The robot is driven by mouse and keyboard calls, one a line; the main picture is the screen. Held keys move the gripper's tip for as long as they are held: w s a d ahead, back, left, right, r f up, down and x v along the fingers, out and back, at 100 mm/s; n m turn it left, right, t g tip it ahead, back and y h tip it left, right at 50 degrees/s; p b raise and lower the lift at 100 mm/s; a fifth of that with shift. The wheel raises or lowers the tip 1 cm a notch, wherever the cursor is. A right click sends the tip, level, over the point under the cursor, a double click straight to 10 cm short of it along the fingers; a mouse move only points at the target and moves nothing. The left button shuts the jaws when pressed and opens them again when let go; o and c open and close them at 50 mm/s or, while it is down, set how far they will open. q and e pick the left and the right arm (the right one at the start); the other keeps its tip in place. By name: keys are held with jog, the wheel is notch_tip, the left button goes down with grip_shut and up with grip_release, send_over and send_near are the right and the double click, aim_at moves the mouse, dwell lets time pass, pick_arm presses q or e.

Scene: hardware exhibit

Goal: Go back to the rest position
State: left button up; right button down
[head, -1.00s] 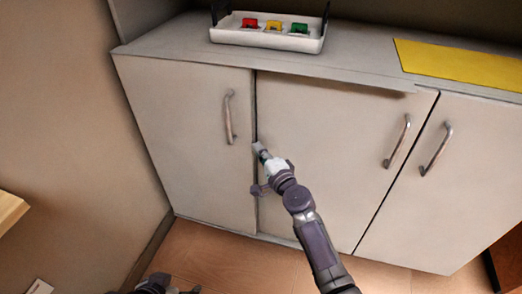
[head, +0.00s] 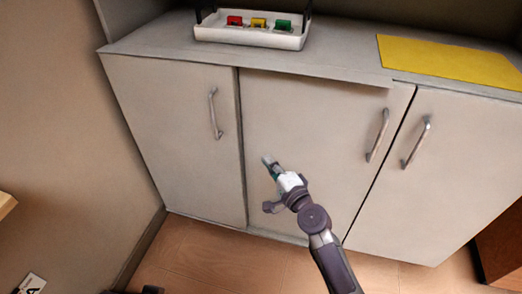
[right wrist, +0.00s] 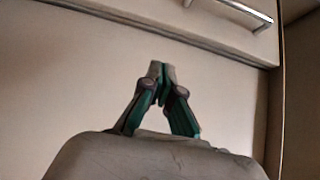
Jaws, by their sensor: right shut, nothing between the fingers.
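My right gripper (head: 268,163) is in front of the middle cabinet door (head: 300,120), with its arm coming up from the lower right. In the right wrist view its two fingertips (right wrist: 161,72) meet, with nothing between them. The pale door panel fills most of that view, and a metal handle shows at the top right. Of my left arm only a small dark part shows at the bottom left edge of the head view; its gripper cannot be made out.
The cabinet's left door has a handle (head: 215,114), and the middle and right doors have handles side by side. On the top stand a white tray (head: 250,37) with red, yellow and green pieces and a yellow sheet (head: 450,62). Wooden floor (head: 190,250) lies in front.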

pick_arm(q)
jog(key=shift+r, duration=0.15)
pick_arm(e)
jog(key=shift+v, duration=1.65)
